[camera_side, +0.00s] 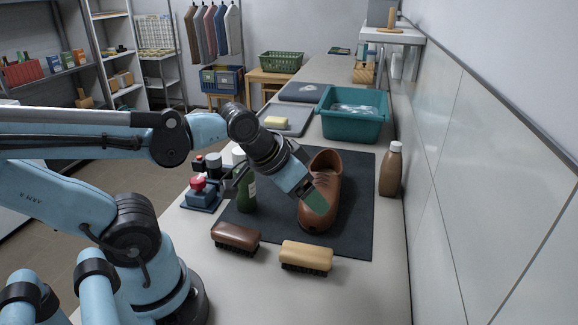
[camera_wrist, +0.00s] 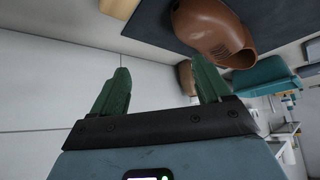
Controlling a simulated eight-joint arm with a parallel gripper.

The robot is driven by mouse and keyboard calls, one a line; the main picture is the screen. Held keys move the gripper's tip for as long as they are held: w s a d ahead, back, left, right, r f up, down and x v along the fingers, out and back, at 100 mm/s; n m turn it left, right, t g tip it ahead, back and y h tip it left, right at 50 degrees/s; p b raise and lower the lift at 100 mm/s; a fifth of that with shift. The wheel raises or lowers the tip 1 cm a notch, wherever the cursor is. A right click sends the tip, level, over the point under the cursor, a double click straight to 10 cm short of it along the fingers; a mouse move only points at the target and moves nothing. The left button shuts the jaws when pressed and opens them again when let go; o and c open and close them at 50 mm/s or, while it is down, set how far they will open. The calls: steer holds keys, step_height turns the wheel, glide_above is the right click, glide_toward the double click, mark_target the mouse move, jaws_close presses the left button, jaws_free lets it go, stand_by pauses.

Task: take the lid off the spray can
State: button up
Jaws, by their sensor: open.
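The spray can, a dark green cylinder (camera_side: 246,192), stands on the dark mat in the side view, left of the brown shoe. A white cap shape (camera_side: 239,155) shows at its top; my wrist partly hides the area between.
The brown shoe (camera_side: 322,190) stands close by my fingers. A brown bottle (camera_side: 391,168) stands near the right wall. Two brushes (camera_side: 236,237) lie in front, a red-knobbed blue device (camera_side: 199,193) at left. A teal bin (camera_side: 353,113) is behind. The mat's right strip is clear.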

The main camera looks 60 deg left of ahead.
steer(key=shift+c, duration=0.2)
stand_by(0.3)
step_height(320, 180, up, 11)
steer(key=n+g, duration=0.7)
steer(key=n, duration=2.7)
glide_above(242, 157)
steer(key=a, duration=0.2)
steer(key=shift+w+f, duration=0.2)
steer(key=shift+f, duration=2.6)
steer(key=shift+w+f, duration=0.2)
steer(key=shift+f, duration=2.55)
